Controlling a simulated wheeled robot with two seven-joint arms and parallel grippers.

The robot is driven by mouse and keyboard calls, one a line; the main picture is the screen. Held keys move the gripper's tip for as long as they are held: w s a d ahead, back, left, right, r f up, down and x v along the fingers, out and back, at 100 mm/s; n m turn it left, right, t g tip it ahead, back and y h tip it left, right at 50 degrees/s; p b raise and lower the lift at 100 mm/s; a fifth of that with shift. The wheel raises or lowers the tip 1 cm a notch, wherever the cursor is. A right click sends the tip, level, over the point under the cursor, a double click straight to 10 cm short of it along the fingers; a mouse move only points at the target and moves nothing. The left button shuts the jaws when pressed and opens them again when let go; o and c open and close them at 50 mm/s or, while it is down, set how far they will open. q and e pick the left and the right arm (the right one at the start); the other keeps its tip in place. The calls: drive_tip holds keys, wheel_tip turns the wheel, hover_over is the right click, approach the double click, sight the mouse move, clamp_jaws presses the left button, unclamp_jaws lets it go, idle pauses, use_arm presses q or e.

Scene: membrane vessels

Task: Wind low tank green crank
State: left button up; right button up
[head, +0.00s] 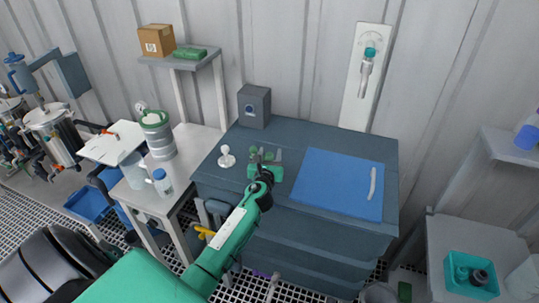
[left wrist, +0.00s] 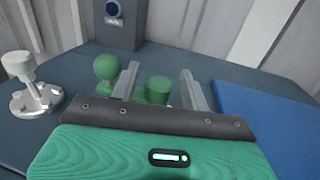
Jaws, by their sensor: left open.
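The green crank shows in the left wrist view as a round green knob (left wrist: 107,67) and a short green cylinder (left wrist: 158,88) on the dark blue-grey bench top. In the head view its green parts (head: 254,154) are small and partly hidden by my gripper. My left gripper (head: 264,157) reaches over the bench from the front. In the left wrist view this gripper (left wrist: 160,83) is open, with the cylinder between its two grey fingers and the knob outside the left finger. I cannot tell whether the fingers touch it. The crank's base is hidden by the gripper body.
A white knob on a round flange (head: 227,158) stands left of the crank. A grey box (head: 255,106) with a blue button stands behind. A blue mat (head: 330,182) with a white handle-like piece (head: 373,184) lies right. A side table (head: 190,148) with vessels stands left.

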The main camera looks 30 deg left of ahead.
use_arm(q)
clamp_jaws()
drive_tip(key=shift+h, duration=0.3)
